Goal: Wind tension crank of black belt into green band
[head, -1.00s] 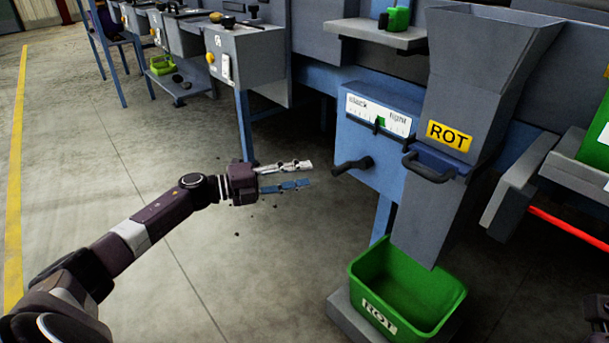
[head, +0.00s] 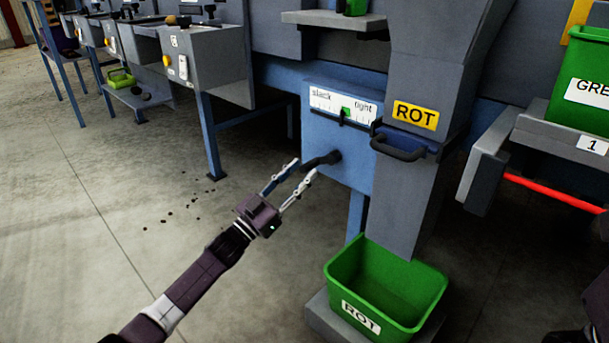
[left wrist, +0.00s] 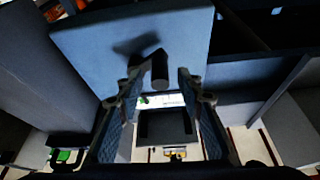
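The black tension crank (head: 322,160) sticks out from the front of a blue box (head: 330,140). Above it is a white gauge (head: 325,101) marked slack and tight, with a green band (head: 346,113). A small dark pointer sits close to the green band; its exact position is too small to tell. My left gripper (head: 305,167) is open, its fingertips at the crank's handle end. In the left wrist view the crank handle (left wrist: 159,70) shows between and ahead of the two spread fingers (left wrist: 157,85). Contact cannot be told.
A grey ROT chute (head: 418,60) with a black handle (head: 398,147) stands right of the box. A green ROT bin (head: 420,315) is below it. Another green bin (head: 580,80) is at the right. Open floor (head: 100,230) lies to the left.

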